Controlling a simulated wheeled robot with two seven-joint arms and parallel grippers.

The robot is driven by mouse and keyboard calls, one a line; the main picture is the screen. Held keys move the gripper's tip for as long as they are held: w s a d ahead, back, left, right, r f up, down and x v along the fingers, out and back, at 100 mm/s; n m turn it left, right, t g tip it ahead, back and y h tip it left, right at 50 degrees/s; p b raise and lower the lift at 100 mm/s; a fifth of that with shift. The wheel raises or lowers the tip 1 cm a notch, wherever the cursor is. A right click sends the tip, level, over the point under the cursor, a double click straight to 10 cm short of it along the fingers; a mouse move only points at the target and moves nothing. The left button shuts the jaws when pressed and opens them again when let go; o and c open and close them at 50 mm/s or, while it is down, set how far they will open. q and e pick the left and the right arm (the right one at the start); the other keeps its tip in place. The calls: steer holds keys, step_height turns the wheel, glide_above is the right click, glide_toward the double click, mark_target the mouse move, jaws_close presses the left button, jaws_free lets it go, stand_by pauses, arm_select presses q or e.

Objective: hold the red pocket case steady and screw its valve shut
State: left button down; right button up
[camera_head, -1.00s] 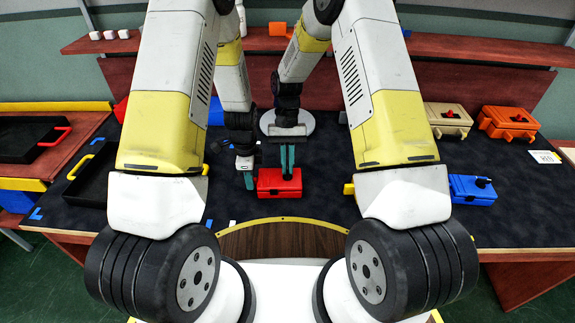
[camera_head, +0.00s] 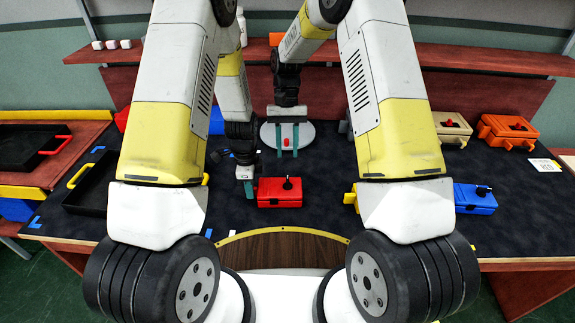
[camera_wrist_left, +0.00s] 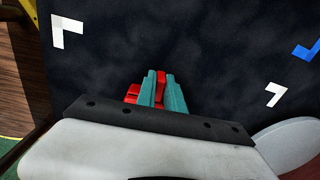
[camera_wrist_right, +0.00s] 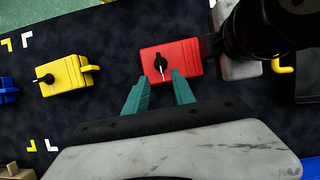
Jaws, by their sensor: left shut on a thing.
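The red pocket case (camera_head: 280,195) sits on the dark table mat near the front middle, its black valve (camera_head: 288,184) standing on top. In the right wrist view the case (camera_wrist_right: 183,58) lies just beyond my fingertips, and its valve (camera_wrist_right: 160,63) has a white pointer mark. My left gripper (camera_head: 248,188) is at the case's left side. In the left wrist view its teal fingers (camera_wrist_left: 161,88) are shut with a red part of the case between them. My right gripper (camera_head: 287,153) is open and empty, behind the case and apart from it.
A yellow case (camera_wrist_right: 66,76) and a blue case (camera_head: 474,199) stand to the right. Tan (camera_head: 452,128) and orange (camera_head: 508,131) cases are farther back. A pale round plate (camera_head: 267,136) lies behind the red case. A black tray (camera_head: 90,190) is at left.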

steer(key=v, duration=0.3)
steer(key=shift+w+r, duration=0.1)
steer(key=shift+r, duration=0.15)
arm_select(q)
steer(key=c, duration=1.4)
jaws_free()
steer(key=shift+o, duration=0.2)
